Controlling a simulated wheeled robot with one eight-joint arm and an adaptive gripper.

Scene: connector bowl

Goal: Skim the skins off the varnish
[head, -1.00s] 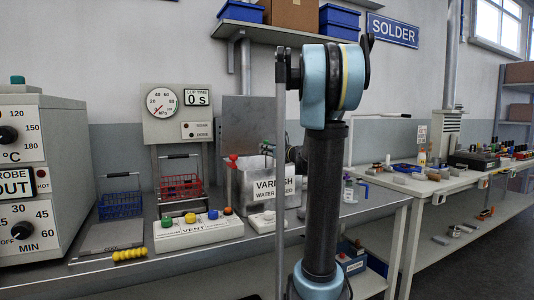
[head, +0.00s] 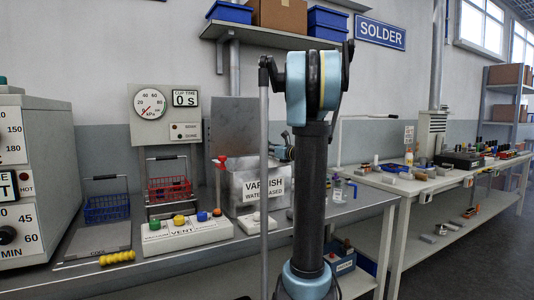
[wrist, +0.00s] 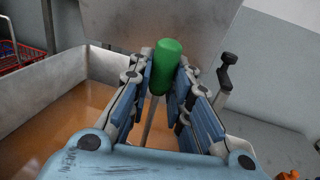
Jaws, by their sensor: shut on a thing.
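In the wrist view my gripper (wrist: 165,80) is shut on a green handle (wrist: 168,62). A thin pale shaft runs down from the handle toward the varnish, and its lower end is hidden behind the fingers. Amber varnish (wrist: 75,118) lies in the grey metal tank (wrist: 35,95), and my gripper is over the tank. I cannot make out separate skins on the surface. My gripper (head: 287,152) shows small there, behind the arm.
A red-topped item (head: 220,163) stands at the tank's left edge. Left of it are a red basket (head: 169,190), a vent button box (head: 188,232), a blue basket (head: 106,208) and a yellow-handled tool (head: 117,258). An upright metal plate (head: 233,125) stands behind the tank.

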